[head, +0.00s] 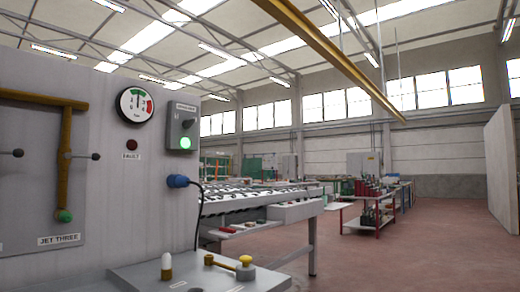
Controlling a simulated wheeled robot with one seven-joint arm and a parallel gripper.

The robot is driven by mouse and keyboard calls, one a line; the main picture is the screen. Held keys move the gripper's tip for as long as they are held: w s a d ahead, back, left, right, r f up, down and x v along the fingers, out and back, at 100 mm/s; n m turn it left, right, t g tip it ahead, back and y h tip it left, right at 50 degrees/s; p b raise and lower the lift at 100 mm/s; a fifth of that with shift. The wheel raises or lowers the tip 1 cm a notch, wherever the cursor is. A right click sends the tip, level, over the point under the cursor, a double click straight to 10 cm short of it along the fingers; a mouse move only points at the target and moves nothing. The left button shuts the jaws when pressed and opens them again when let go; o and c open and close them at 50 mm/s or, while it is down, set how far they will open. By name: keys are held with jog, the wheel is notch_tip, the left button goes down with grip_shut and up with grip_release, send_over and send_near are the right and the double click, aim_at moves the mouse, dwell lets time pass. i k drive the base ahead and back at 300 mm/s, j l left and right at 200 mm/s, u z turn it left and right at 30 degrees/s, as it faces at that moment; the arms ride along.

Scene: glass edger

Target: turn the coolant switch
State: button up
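A grey switch box (182,127) with a lit green lamp (185,143) is mounted on the right part of the grey machine panel at the left. A small dark switch knob (187,123) shows on it above the lamp. The label (186,107) above the knob is too small to read, so I cannot tell whether this is the coolant switch. My gripper is not in view.
The grey panel (110,190) carries a gauge (135,105), a dark red lamp (132,145), a blue plug (179,181) with black cable, and brown pipework marked "JET THREE" (59,239). Below, a ledge holds a yellow-knobbed lever (244,262) and a white-tipped knob (166,262). Floor (425,245) at right is clear.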

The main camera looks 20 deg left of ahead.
aim_at(186, 125)
jog(key=i+l+z, duration=0.1)
jog(key=i, duration=1.25)
jog(key=i+u, duration=0.25)
jog(key=u, duration=0.15)
jog(key=i+l+u, duration=0.15)
jog(key=u, duration=0.3)
jog(key=i+l+u, duration=0.2)
jog(key=i+u, duration=0.2)
jog(key=i+l+u, duration=0.15)
jog(key=u, duration=0.25)
jog(key=l, duration=0.1)
